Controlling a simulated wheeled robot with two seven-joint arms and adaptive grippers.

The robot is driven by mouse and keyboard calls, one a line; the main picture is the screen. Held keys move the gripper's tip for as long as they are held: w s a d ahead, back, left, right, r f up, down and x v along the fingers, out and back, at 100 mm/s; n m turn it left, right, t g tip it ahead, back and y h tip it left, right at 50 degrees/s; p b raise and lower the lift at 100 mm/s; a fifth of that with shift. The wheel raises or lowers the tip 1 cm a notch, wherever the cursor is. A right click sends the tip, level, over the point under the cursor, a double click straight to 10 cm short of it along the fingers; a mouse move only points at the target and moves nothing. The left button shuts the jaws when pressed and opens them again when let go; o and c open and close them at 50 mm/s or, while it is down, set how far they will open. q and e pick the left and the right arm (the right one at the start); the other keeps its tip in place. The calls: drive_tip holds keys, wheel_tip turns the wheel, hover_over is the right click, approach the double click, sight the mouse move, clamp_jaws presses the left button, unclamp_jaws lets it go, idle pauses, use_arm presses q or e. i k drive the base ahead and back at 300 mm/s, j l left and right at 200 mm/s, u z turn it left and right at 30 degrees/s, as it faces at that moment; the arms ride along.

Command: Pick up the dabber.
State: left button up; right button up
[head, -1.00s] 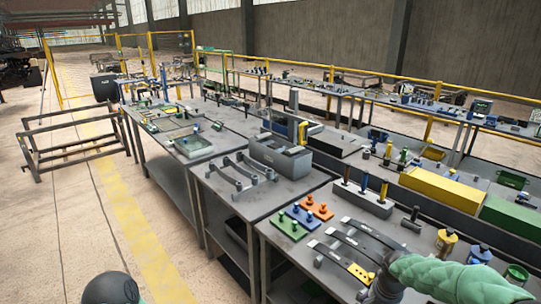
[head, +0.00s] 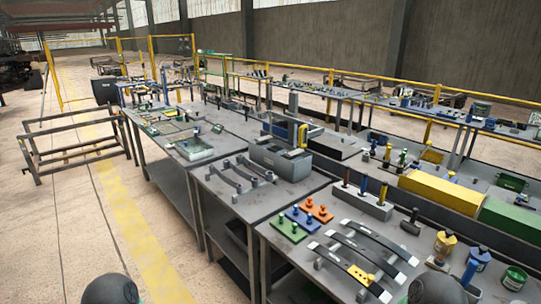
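I cannot tell for sure which item is the dabber. A grey block (head: 374,209) on the near bench holds upright tools with brown, yellow and blue handles. A short dark cylindrical tool (head: 411,221) stands just right of it. A yellow pot (head: 445,244) with a dark top, a blue can (head: 479,259) and a small blue upright item (head: 469,272) stand at the bench's right side. Neither gripper shows. Only dark rounded parts of my arms show at the bottom edge, and the right one covers part of the near bench.
Curved dark strips (head: 350,250) lie across the near bench, one with a yellow plate (head: 361,275). Green (head: 288,230), blue and orange (head: 317,210) plates sit left of them. A green pot (head: 515,279) is at far right. Yellow (head: 440,190) and green boxes stand behind.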

sight(440, 261)
drive_tip(key=z, duration=1.4)
